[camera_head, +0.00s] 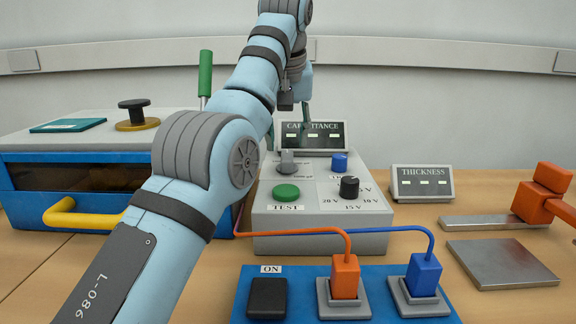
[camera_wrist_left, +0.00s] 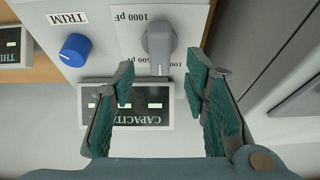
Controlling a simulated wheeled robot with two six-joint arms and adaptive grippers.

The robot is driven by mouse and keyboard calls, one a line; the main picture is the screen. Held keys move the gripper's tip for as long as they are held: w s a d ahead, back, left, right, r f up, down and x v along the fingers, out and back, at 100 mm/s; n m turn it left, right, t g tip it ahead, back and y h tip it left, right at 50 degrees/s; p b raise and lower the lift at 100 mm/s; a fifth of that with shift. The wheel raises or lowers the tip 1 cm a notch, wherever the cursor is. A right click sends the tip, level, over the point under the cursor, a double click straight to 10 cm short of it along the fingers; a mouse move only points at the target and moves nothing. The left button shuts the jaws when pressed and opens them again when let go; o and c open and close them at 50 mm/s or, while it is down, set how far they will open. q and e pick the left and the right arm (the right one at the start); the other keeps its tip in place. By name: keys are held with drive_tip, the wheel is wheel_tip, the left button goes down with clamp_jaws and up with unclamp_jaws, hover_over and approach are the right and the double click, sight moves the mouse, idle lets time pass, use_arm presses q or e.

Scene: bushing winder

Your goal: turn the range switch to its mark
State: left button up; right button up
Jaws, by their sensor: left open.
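The range switch is a grey knob (camera_head: 287,163) with a raised bar on the grey meter box (camera_head: 320,240), near the display. In the left wrist view the knob (camera_wrist_left: 159,42) shows upside down, with its bar pointing toward the display and pF labels around it, including 1000 pF. The exact mark it is meant for cannot be told. My left gripper (camera_head: 304,126) is in front of the capacitance display (camera_head: 335,136), partly hidden by my arm. In the left wrist view its teal fingers (camera_wrist_left: 162,88) are open and empty, apart from the knob. My right gripper is out of view.
A blue trim knob (camera_head: 339,162), a black voltage knob (camera_head: 349,187) and a green test button (camera_head: 286,192) share the box. A blue panel (camera_head: 300,312) with orange and blue plugs stands in front. A blue machine (camera_head: 30,205) stands left, a thickness display (camera_head: 422,183) right.

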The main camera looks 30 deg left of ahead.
sight(287, 155)
use_arm(q)
drive_tip(key=b+x, duration=0.1)
drive_tip(key=x, duration=0.3)
drive_tip(key=shift+w+f, duration=0.15)
drive_tip(key=shift+f, duration=0.1)
drive_tip(key=shift+w+a+f, duration=0.1)
drive_tip(key=shift+f, duration=0.3)
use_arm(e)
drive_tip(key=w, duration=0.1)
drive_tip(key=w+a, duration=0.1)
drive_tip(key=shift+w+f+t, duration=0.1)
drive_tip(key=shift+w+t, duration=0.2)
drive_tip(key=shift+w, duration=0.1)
use_arm(q)
clamp_jaws()
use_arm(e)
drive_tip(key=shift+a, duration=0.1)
